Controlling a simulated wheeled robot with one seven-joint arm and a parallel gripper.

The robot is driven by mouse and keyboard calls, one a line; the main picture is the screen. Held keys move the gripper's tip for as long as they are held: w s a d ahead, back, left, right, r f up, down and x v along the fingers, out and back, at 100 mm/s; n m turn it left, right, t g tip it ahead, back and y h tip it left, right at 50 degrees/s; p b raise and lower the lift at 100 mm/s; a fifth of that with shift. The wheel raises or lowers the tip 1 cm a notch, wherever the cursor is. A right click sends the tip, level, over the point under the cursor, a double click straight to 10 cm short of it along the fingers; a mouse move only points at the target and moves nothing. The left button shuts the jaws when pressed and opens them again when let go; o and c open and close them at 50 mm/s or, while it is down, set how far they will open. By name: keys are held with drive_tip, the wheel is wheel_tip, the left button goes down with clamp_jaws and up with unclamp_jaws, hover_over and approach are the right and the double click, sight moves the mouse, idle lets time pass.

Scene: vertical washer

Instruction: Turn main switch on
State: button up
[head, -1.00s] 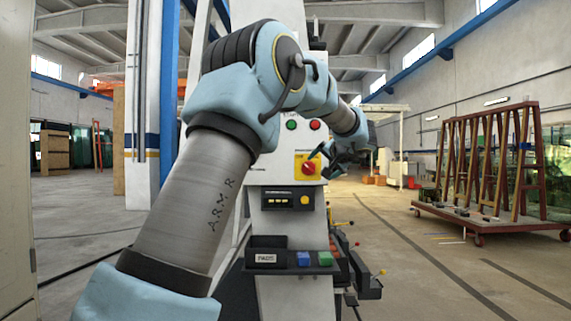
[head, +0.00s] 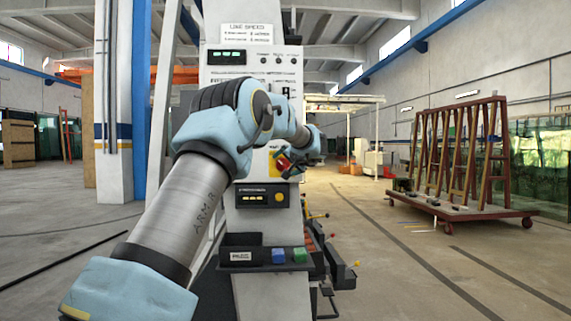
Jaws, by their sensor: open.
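The main switch (head: 282,161) is a red knob on a yellow plate, on the front panel of the tall white washer (head: 246,92) in the middle of the head view. My arm reaches across the panel from the lower left. My gripper (head: 292,170) is open, at the right side of the switch and partly in front of it. It hides part of the knob and plate. I cannot tell whether the fingers touch the knob, or which way the knob is turned.
Below the switch are a small display (head: 253,197) and a tray (head: 238,242) with a blue block (head: 279,256) and a green block (head: 299,255). A wheeled red rack (head: 462,208) stands at the right.

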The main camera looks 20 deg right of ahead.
drive_tip(key=c, duration=1.4)
